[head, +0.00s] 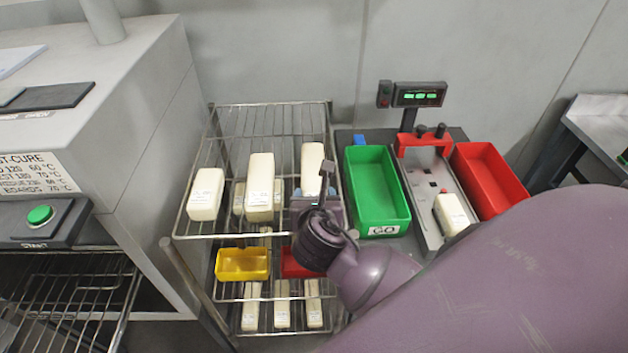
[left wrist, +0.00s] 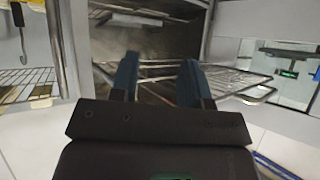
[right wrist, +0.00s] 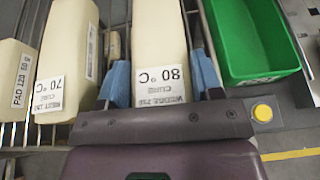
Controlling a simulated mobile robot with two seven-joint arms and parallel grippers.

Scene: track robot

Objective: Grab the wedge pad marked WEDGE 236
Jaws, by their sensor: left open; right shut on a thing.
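My right gripper (right wrist: 163,80) is shut on a long cream pad (right wrist: 158,40), its blue fingertips one on each side. The pad's end label shows 80 °C, CURE and a small upside-down line that seems to start with WEDGE; its number is hard to read. In the head view this pad (head: 312,156) is the right one on the rack's top shelf, its near end hidden by my right gripper (head: 318,197). Two more cream pads, a middle one (head: 260,185) and a left one (head: 206,193), lie beside it. My left gripper (left wrist: 160,65) is open and empty.
A green bin (head: 378,190) marked GO stands right of the rack (head: 230,150). Beyond it are a gauge stand with another cream pad (head: 450,212) and a red bin (head: 490,175). Lower shelves hold a yellow bin (head: 243,264) and more pads. A curing oven stands left.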

